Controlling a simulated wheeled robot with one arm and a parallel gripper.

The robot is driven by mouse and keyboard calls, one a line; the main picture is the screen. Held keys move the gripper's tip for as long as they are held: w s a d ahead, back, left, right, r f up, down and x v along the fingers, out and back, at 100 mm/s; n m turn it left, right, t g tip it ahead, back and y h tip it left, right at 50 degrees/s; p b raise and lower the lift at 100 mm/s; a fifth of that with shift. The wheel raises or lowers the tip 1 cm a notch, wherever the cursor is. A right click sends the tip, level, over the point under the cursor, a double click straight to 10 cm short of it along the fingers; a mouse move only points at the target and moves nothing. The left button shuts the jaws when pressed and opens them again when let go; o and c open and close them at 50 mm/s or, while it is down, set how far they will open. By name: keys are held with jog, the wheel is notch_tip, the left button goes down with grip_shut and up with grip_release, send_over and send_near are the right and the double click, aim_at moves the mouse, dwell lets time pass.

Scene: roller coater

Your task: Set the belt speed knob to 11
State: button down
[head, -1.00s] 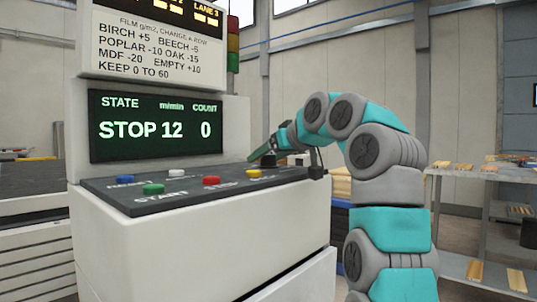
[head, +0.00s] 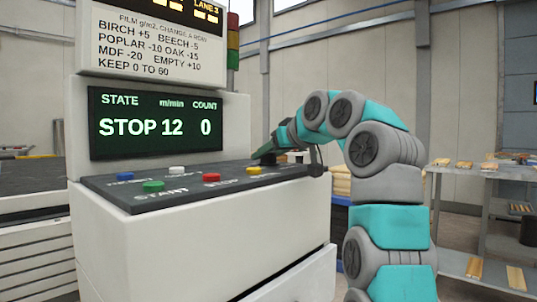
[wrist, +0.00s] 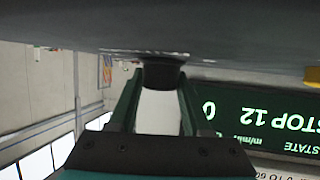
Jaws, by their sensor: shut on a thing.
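The belt speed knob (wrist: 162,75) is a dark round knob on the sloped console panel (head: 130,194). In the wrist view it sits between the tips of my gripper (wrist: 160,84), which is shut on it. In the head view my gripper (head: 268,155) is at the far right of the panel, and the knob there is mostly hidden by it. The display (head: 155,125) reads STOP, 12 m/min and count 0. It also shows upside down in the wrist view (wrist: 262,116). The knob's own scale cannot be read.
Green (head: 153,187), red (head: 211,178), yellow (head: 253,171), white (head: 176,169) and blue (head: 125,176) buttons stand on the panel left of my gripper. A sign board (head: 150,45) is above the display. A shelf (head: 480,185) with wood pieces stands at right.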

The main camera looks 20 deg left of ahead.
aim_at(292, 168)
jog(key=shift+w+r+n+g+y+p, duration=0.1)
jog(key=shift+n+g+y+p, duration=0.4)
jog(key=shift+n+g+p, duration=0.7)
jog(key=shift+n+g, duration=0.1)
jog(key=shift+c, duration=1.8)
grip_release()
jog(key=v, duration=0.7)
jog(key=shift+s+d+b, duration=0.3)
jog(key=shift+d+b, duration=0.1)
